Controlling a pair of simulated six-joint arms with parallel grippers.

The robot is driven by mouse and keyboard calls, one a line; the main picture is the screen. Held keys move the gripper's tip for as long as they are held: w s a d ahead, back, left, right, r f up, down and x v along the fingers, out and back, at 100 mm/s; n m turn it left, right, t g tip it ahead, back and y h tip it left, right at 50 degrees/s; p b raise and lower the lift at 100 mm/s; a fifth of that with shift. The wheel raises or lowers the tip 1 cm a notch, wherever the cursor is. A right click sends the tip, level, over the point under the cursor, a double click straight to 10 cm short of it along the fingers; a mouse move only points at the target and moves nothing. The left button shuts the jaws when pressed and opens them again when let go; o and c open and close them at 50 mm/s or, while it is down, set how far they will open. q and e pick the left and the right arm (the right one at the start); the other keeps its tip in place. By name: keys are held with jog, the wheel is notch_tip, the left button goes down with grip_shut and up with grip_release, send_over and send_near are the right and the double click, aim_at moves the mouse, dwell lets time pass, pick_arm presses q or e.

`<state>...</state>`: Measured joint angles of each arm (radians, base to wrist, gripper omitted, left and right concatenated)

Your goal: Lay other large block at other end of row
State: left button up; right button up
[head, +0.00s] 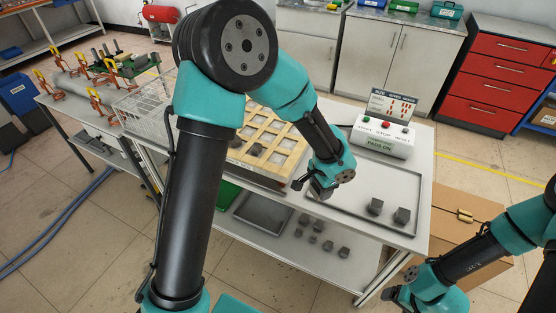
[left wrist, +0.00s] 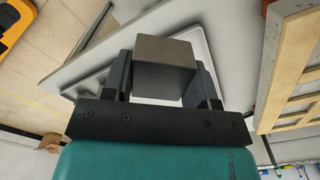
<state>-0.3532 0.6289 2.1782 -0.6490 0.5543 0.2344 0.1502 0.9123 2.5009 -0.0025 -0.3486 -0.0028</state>
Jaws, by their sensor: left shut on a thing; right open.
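My left gripper (head: 318,186) is shut on a dark grey block, held above the left part of the metal tray (head: 352,205) on the table. In the left wrist view the block (left wrist: 166,66) sits between the two fingers, one flat face towards the camera. Two dark grey blocks, one (head: 375,207) and another (head: 402,215), stand side by side with a gap at the tray's right end. My right gripper (head: 394,296) is low at the right, off the table, open and apart from the blocks.
A wooden divided crate (head: 290,163) with a few dark blocks stands left of the tray. A white control box (head: 383,137) with buttons stands behind the tray. Several smaller blocks (head: 328,245) lie on the lower shelf. A cardboard box (head: 455,215) is right of the table.

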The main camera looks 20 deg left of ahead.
pick_arm(q)
jog(key=s+a+r+m, duration=0.2)
jog(key=a+m, duration=0.3)
jog(key=a, duration=0.1)
jog(key=s+a+r+m, duration=0.1)
jog(key=s+a+m, duration=0.2)
jog(key=a+m, duration=0.2)
jog(key=shift+a+r, duration=0.4)
jog(key=shift+w, duration=0.1)
send_over(278, 159)
jog(key=shift+s+d+f, duration=0.2)
jog(key=shift+s+f, duration=0.25)
jog(key=shift+f, duration=0.25)
jog(key=shift+w, duration=0.1)
jog(key=shift+w+a, duration=0.15)
jog(key=shift+w, duration=0.1)
jog(key=shift+f, duration=1.75)
jog(key=shift+f, duration=0.2)
